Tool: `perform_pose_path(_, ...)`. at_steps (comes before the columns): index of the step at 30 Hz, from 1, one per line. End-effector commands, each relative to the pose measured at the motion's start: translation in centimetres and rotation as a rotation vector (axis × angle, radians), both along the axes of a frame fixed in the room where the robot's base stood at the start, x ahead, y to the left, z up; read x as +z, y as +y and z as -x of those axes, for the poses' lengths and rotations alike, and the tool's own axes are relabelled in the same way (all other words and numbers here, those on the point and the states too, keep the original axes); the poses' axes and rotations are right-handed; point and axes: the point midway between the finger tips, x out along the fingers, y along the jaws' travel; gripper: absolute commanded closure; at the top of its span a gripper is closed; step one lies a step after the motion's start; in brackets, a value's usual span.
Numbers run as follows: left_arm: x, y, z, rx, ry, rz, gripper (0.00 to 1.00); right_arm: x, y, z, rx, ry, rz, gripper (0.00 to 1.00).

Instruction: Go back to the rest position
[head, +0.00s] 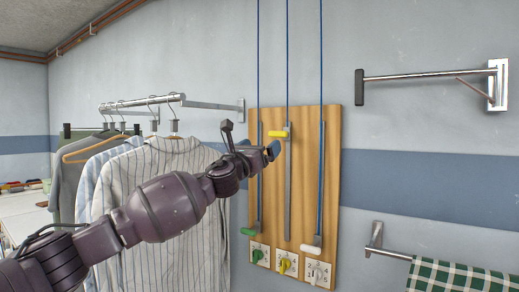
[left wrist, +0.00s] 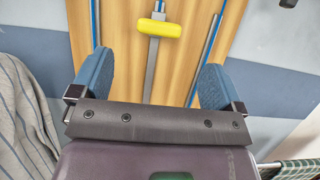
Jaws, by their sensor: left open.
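My left gripper (head: 272,150) is stretched out in front of a wooden board (head: 303,190) on the wall. In the left wrist view its two blue fingers (left wrist: 155,82) stand wide apart with nothing between them. A yellow handle (left wrist: 159,28) on a metal rail lies just beyond the fingers, apart from them; it also shows in the head view (head: 280,134). The board carries a green handle (head: 248,231) and a white handle (head: 310,249), both low on their rails. Below them are small numbered dials, with a yellow knob (head: 285,265) on the middle one. My right gripper is not in view.
Striped shirts (head: 160,200) and darker clothes hang from a wall rail (head: 142,102) at the left, behind my left arm. A bare metal bar (head: 430,74) sticks out at the upper right. A green checked cloth (head: 460,277) hangs from a lower bar. The wall between is clear.

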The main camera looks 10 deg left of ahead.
Motion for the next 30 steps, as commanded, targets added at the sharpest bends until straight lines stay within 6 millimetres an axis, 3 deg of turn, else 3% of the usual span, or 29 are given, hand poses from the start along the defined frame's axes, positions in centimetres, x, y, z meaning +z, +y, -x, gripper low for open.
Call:
perform_pose_path(14, 0.0, 0.0, 0.0, -0.03, 0.025, 0.068, 0.06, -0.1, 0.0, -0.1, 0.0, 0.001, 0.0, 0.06)
perform_pose_path(20, 0.3, -0.8, 0.7, -0.164, 0.125, 0.327, 0.06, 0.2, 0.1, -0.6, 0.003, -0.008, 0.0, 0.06)
perform_pose_path(25, 1.9, -3.0, 2.4, -0.318, 0.202, 0.558, 0.06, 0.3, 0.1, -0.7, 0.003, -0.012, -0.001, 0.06)
perform_pose_path(30, 0.0, -5.1, 3.9, -0.467, 0.332, 0.804, 0.06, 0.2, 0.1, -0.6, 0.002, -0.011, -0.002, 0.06)
